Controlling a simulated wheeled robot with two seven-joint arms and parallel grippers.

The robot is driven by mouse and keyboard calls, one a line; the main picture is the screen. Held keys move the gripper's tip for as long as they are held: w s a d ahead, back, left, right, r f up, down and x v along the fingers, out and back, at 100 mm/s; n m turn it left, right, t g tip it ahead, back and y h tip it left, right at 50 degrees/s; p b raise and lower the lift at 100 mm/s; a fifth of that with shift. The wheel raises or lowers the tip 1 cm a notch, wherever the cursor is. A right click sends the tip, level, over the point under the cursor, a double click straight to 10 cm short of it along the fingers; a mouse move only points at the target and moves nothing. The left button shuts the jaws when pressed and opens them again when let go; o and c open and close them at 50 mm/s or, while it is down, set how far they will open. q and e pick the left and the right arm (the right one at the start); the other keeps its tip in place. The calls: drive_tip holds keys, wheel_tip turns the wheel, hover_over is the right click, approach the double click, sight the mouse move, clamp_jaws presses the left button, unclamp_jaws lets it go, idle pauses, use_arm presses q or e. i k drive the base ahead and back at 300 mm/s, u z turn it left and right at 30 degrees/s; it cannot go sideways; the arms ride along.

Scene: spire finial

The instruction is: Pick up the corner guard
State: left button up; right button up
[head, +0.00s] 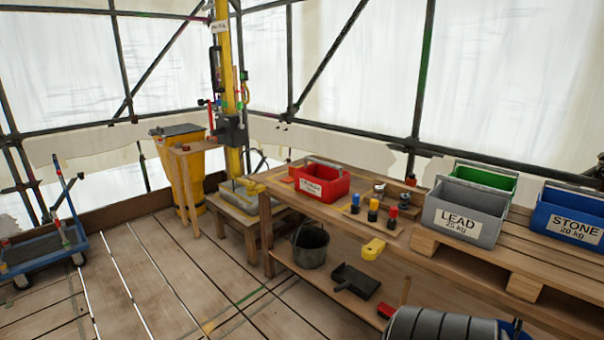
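A small yellow block-like piece (373,247) shows at the front edge of the long wooden workbench (330,214), in the middle right of the head view. It may be the corner guard, but I cannot tell for certain at this size. I also cannot tell whether it is fixed to the edge or resting there. Neither of my grippers shows in the view.
The bench holds a red bin (322,187), small coloured bottles (373,211), a grey LEAD bin (464,222) and a blue STONE bin (574,222). A bucket (310,248) and dustpan (355,281) sit below. A blue trolley (40,249) stands left. Plank floor (150,285) is mostly clear.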

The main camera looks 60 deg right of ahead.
sight(289, 179)
drive_tip(key=z, duration=0.45)
drive_tip(key=i, duration=1.8)
drive_tip(key=z, duration=0.65)
